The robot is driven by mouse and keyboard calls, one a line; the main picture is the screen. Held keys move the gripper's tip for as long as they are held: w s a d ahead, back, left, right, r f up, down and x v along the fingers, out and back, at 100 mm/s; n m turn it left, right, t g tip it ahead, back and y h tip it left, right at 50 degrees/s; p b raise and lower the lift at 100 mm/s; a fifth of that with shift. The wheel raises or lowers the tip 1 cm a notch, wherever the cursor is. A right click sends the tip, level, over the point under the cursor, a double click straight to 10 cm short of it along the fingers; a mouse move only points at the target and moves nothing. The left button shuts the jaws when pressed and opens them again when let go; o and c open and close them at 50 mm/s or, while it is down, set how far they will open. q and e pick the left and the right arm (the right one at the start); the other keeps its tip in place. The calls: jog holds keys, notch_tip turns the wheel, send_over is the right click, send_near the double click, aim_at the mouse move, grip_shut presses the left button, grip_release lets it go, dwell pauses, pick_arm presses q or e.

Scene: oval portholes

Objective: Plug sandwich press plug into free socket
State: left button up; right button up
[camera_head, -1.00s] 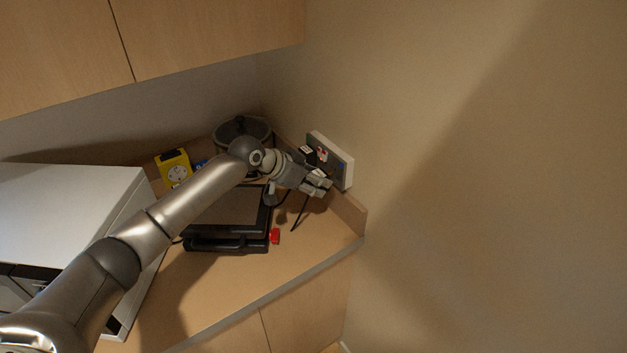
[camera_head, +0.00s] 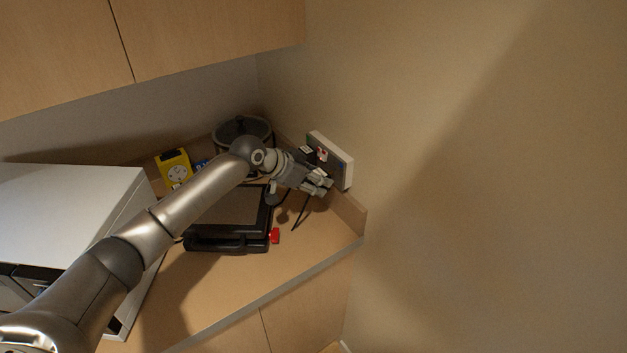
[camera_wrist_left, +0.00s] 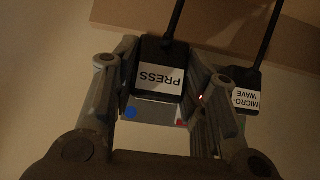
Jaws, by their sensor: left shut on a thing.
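My left gripper (camera_head: 318,185) is at the wall beside the socket panel (camera_head: 344,168), at the back right of the counter. In the left wrist view the gripper (camera_wrist_left: 160,98) is shut on a black plug labelled PRESS (camera_wrist_left: 160,62), with a finger on each side and the cord leading up. Part of the socket panel with a blue dot (camera_wrist_left: 131,113) shows beyond the plug. The plug hides its own prongs, so I cannot tell whether it touches a socket. The black sandwich press (camera_head: 228,243) lies on the counter, partly behind my arm.
A black plug labelled MICRO-WAVE (camera_wrist_left: 243,88) sits close beside my gripper's right finger. A white microwave (camera_head: 75,190) fills the counter's left. A pot (camera_head: 242,130) and a yellow box (camera_head: 174,164) stand at the back. The counter's front right (camera_head: 310,238) is clear.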

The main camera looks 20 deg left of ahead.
pick_arm(q)
jog(key=shift+w+d+b, duration=0.35)
jog(key=shift+w+d, duration=0.4)
jog(key=shift+w, duration=0.25)
dwell(0.7)
jog(key=shift+w+d+r, duration=0.15)
jog(key=shift+d, duration=0.05)
